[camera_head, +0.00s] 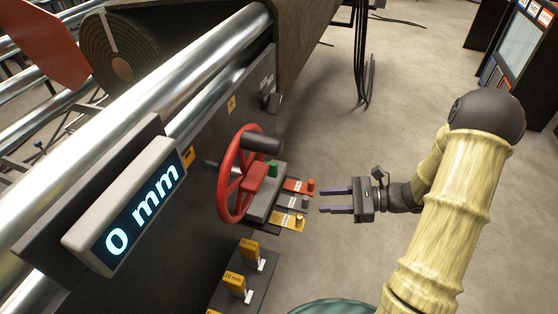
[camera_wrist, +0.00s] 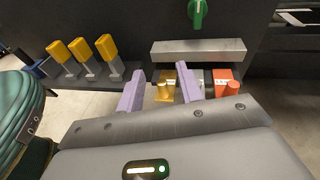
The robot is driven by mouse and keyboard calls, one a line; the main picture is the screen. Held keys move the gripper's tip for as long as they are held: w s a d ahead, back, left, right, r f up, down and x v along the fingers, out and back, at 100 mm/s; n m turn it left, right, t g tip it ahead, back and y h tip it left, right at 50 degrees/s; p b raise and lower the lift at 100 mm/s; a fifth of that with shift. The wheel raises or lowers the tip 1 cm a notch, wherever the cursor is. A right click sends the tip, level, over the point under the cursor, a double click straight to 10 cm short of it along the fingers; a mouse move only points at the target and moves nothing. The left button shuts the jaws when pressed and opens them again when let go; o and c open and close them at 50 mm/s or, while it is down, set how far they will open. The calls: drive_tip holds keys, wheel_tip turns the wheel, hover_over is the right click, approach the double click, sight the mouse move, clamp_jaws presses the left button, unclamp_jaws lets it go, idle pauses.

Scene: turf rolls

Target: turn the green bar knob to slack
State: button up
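The green bar knob (camera_wrist: 197,13) is on the dark panel, cut by the top edge of the wrist view, its bar close to upright. A small green part, seemingly this knob (camera_head: 272,168), shows just right of the red handwheel in the head view. My gripper (camera_head: 322,200) is open and empty, to the right of the panel and apart from the knob. In the wrist view its two purple fingers (camera_wrist: 158,88) are spread, below and left of the knob. Any slack marking is too small to read.
The red handwheel (camera_head: 239,173) stands out from the panel. A metal ledge (camera_wrist: 200,54) lies below the knob, above red, grey and yellow tabs with pegs. Yellow-handled pieces (camera_head: 236,283) stand in a rack. A display (camera_head: 140,210) reads 0 mm. Open floor lies right.

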sight(277, 169)
drive_tip(key=w+d+m+t, duration=0.1)
drive_tip(key=t, duration=0.1)
drive_tip(key=w+d+r+m+t+y, duration=0.1)
drive_tip(key=w+d+m+t, duration=0.1)
drive_tip(key=shift+w+d+r+y, duration=0.2)
drive_tip(key=shift+w+y, duration=0.05)
drive_tip(key=shift+y, duration=0.05)
drive_tip(key=shift+a, duration=0.1)
drive_tip(key=b+x, duration=0.2)
drive_tip(key=x, duration=1.5)
drive_tip(key=shift+a, duration=0.15)
drive_tip(key=shift+c, duration=0.5)
clamp_jaws()
